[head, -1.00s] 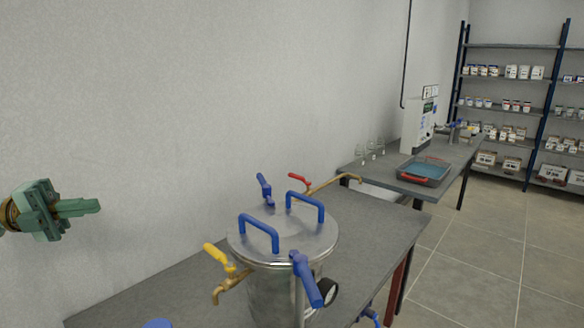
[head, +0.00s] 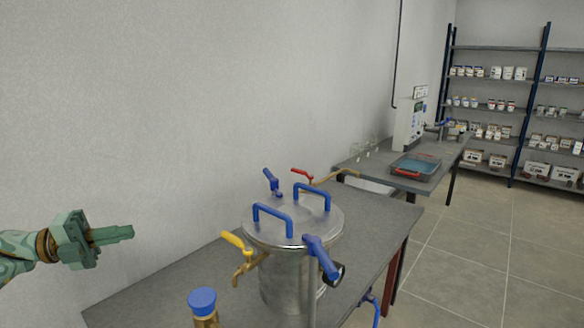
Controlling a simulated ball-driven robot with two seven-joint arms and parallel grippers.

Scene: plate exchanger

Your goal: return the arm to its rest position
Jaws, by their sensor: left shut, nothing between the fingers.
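My left gripper (head: 112,235) is at the left of the head view, green, its fingers together and pointing right. It is shut and empty, in front of the bare wall and apart from everything on the table. My left forearm comes in from the left edge. My right gripper is not in view. A steel vessel (head: 285,275) with a round lid and two blue handles stands on the grey table (head: 150,292), to the right of the gripper.
The vessel carries a yellow-handled tap (head: 236,242), a red-handled tap (head: 302,174) and blue levers. A blue-capped brass fitting (head: 203,302) is at the front. Behind stand a second table with a red-rimmed tray (head: 415,167), a white device (head: 408,124) and shelves (head: 495,50).

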